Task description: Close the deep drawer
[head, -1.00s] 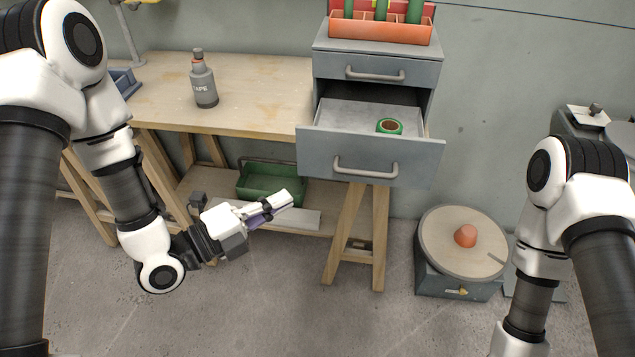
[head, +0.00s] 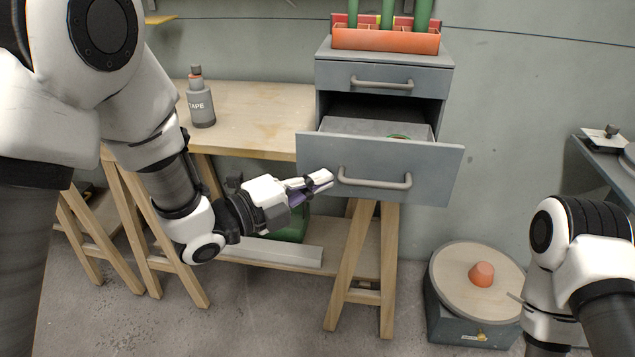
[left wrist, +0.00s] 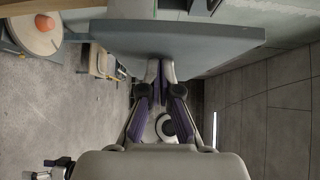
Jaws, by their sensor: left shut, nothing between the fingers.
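The deep drawer (head: 440,165) is the lower grey drawer of the small cabinet and stands pulled out, with its inside partly showing. Its front has a grey bar handle (head: 375,183).
The shut upper drawer (head: 340,75) is above, with an orange rack (head: 385,40) of green tubes on top. A round turntable (head: 450,265) with an orange cone is on the floor at right.

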